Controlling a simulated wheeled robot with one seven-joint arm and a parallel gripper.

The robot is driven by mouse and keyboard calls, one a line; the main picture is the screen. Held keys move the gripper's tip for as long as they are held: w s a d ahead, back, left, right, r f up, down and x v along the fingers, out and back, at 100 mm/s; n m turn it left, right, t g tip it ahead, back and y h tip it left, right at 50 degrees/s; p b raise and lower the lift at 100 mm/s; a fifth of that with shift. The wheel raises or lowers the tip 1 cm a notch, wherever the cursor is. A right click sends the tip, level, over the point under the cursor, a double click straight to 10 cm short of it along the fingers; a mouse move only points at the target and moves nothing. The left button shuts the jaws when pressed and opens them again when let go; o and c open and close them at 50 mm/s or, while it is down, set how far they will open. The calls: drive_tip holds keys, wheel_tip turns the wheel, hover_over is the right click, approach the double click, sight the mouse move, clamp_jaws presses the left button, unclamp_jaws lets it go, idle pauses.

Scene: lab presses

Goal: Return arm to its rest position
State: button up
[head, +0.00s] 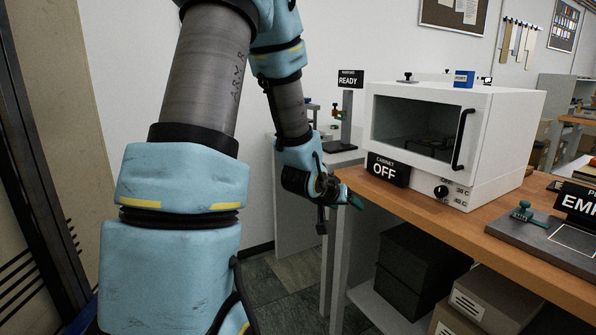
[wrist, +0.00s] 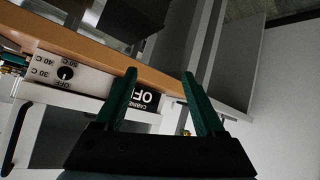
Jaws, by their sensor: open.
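My arm shows in the head view as large blue and grey links, reaching down to my gripper (head: 352,199) at the left end of the wooden bench. In the wrist view my gripper (wrist: 159,74) shows two teal fingers spread apart with nothing between them. It is open and empty. In the head view it is just left of and below the white cabinet's OFF sign (head: 387,169), close to the bench's edge.
The white cabinet (head: 486,155), door closed, stands on the wooden bench (head: 455,222). Its dial (wrist: 66,73) shows upside down in the wrist view. A READY sign (head: 351,79) stands behind my gripper. Boxes (head: 486,300) sit under the bench. Floor (head: 290,285) shows left of the bench.

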drive_tip(key=s+a+r+n+g+y+p, duration=0.1)
drive_tip(key=s+a+r+g+y+p, duration=0.1)
drive_tip(key=s+a, duration=0.6)
drive_tip(key=s+a+r+n+g+y+p, duration=0.2)
drive_tip(key=s+a+r+g+y, duration=0.1)
drive_tip(key=s+a, duration=0.6)
drive_tip(key=shift+a+r+g+y, duration=0.3)
drive_tip(key=shift+a+g+y, duration=0.3)
drive_tip(key=shift+a+g, duration=0.45)
drive_tip(key=shift+a, duration=0.15)
